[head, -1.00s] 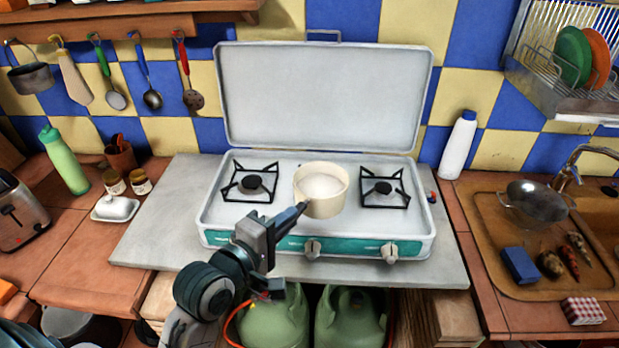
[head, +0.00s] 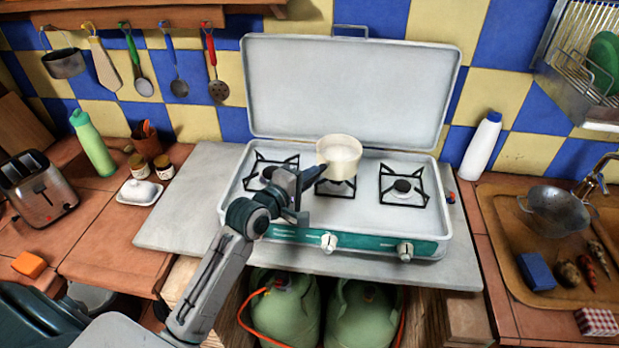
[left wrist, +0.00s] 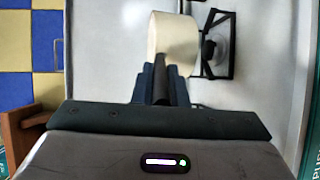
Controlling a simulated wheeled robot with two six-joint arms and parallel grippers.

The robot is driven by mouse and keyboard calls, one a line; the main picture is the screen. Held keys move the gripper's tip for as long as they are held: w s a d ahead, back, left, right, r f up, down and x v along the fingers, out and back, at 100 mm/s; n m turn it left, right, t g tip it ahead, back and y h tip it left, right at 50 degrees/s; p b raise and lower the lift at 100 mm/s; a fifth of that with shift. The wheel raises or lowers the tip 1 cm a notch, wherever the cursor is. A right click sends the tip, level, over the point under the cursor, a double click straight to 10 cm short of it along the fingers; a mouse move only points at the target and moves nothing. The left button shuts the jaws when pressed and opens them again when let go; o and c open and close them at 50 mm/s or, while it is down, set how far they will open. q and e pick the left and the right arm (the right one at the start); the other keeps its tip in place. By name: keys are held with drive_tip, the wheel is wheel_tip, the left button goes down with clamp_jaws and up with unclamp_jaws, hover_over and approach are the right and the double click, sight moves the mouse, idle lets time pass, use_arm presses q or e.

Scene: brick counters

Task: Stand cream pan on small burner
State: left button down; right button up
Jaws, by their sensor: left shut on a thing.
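The cream pan (head: 340,152) is upright and appears held above the back middle of the stove (head: 330,218). My left gripper (head: 313,180) is shut on its handle, coming from the front left. The left wrist view shows the pan (left wrist: 173,38) straight ahead of the gripper (left wrist: 161,85). A middle burner (head: 336,188) shows partly below the pan and looks smaller than the left burner (head: 268,172) and right burner (head: 403,187). My gripper partly hides the left and middle burners. My right gripper is out of view.
The stove's raised lid (head: 350,90) stands behind the pan. A white bottle (head: 482,147) is at the right, beside the sink tray with a metal colander (head: 555,210). A toaster (head: 38,188) and a green bottle (head: 92,142) stand at the left.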

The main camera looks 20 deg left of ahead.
use_arm(q)
drive_tip(key=shift+f, duration=0.9)
drive_tip(key=c, duration=1.5)
unclamp_jaws()
drive_tip(key=shift+o, duration=0.2)
drive_tip(key=shift+r, duration=0.3)
drive_tip(key=shift+s+a, duration=0.1)
drive_tip(key=shift+s, duration=0.3)
drive_tip(key=b+v, duration=0.1)
drive_tip(key=v, duration=1)
drive_tip(key=shift+s, duration=0.2)
